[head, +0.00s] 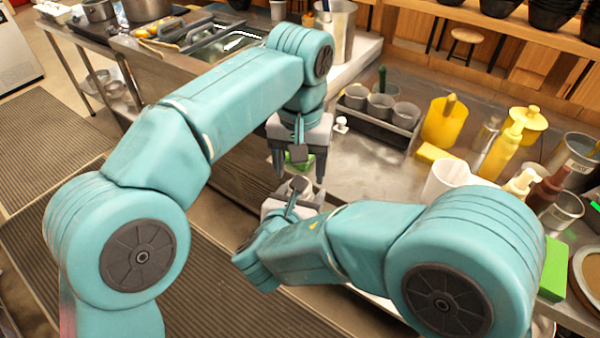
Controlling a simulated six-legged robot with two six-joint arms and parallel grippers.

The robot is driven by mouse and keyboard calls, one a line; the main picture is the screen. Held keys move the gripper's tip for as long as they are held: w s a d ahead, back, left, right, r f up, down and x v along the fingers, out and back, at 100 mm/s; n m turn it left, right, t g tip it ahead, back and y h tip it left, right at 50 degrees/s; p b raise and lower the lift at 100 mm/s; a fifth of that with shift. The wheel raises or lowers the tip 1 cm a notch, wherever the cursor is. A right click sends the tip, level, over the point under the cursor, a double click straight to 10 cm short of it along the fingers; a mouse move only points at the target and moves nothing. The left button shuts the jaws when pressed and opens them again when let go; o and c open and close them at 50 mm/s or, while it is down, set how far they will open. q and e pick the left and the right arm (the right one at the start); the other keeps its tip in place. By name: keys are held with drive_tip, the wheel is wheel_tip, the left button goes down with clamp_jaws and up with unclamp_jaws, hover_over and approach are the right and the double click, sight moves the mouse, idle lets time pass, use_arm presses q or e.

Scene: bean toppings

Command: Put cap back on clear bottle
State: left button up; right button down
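My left gripper (299,170) points down near the middle of the view, with its fingers apart. A small green thing (297,159) shows between or behind those fingers; I cannot tell if they touch it. A pale, blurry shape (304,185) shows just below, and I cannot tell if it is the clear bottle. My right gripper (290,198) is just below the left one, and its fingers are mostly hidden. A small white piece (341,124) stands on the counter behind the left gripper; I cannot tell if it is the cap.
The steel counter (345,165) is bare right of the grippers. A dark rack of metal cups (380,108), a yellow container (445,122), a yellow squeeze bottle (501,150) and a white pitcher (447,178) stand further right. A green block (553,268) lies near the right edge.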

use_arm(q)
drive_tip(key=shift+f, duration=1.7)
drive_tip(key=c, duration=1.1)
drive_tip(key=m, duration=0.3)
drive_tip(key=o, duration=1.2)
